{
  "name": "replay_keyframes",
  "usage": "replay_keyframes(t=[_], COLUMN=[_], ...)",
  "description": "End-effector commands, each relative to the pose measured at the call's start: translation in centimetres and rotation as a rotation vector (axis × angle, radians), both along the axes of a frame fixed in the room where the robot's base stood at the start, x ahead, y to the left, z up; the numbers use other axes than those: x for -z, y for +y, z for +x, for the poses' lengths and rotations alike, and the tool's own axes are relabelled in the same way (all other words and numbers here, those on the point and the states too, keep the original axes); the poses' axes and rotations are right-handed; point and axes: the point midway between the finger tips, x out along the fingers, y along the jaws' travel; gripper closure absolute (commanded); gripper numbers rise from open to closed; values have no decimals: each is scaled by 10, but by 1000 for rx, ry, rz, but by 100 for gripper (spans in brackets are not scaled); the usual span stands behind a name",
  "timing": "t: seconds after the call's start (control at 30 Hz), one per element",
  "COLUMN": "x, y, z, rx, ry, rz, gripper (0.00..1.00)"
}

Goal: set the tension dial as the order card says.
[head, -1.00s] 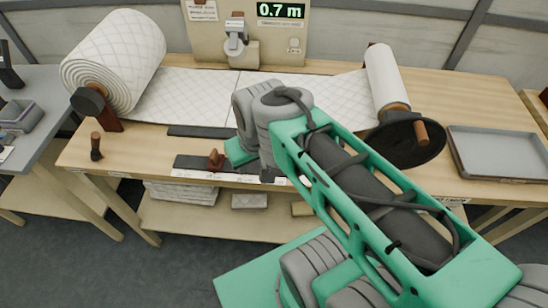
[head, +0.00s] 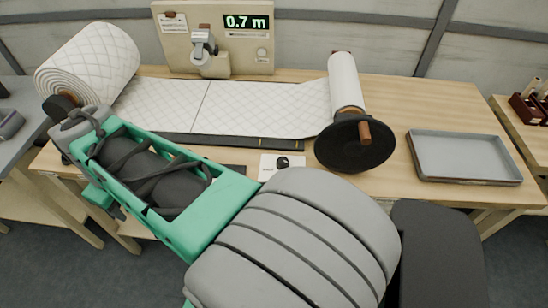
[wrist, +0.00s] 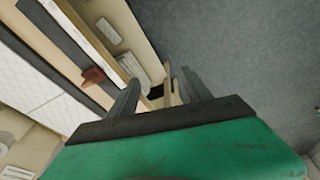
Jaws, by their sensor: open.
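A small white plate with a black round knob (head: 283,162) lies at the table's front edge in the head view; it looks like the tension dial, but its marks are too small to read. White printed cards (head: 172,22) are on the beige panel; I cannot tell whether one is the order card. My gripper (wrist: 160,77) is open and empty in the wrist view, out past the table's front edge. In the head view my arm reaches to the left end of the table and hides the gripper's fingers.
A quilted wadding roll (head: 88,65) stands at the left, its sheet (head: 250,108) running to a white roller (head: 345,80) with a black handwheel (head: 352,145). The display (head: 247,22) reads 0.7 m. A grey tray (head: 465,179) lies right. A red-brown block (wrist: 94,75) shows in the wrist view.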

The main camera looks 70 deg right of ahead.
Motion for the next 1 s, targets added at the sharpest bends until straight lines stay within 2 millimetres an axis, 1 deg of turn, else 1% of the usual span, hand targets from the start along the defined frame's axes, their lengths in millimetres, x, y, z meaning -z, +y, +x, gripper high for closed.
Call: replay_keyframes(t=[0.03,0.07,0.1,0.13,0.17,0.2,0.27,0.3,0.37,0.4,0.5,0.6,0.67,0.77,1.0], x=[3,4,6,7,10,13,18,22,28,32,39,43,47,60,105], y=[-44,-68,-100,-124,-146,-176,-217,-241,-268,-282,-303,-310,-311,-311,-310], z=[-6,-12,-23,-33,-46,-66,-102,-128,-168,-193,-241,-265,-269,-269,-269], rx=[43,54,67,76,86,98,114,125,135,142,148,148,145,142,143], ry=[33,53,78,96,116,138,167,182,199,207,215,218,218,219,219], rz=[-9,-12,-15,-15,-11,-5,12,24,46,57,82,93,96,98,97], gripper=[43,43,43,43,43,43,43,43,43,43,43,43,43,43,43])
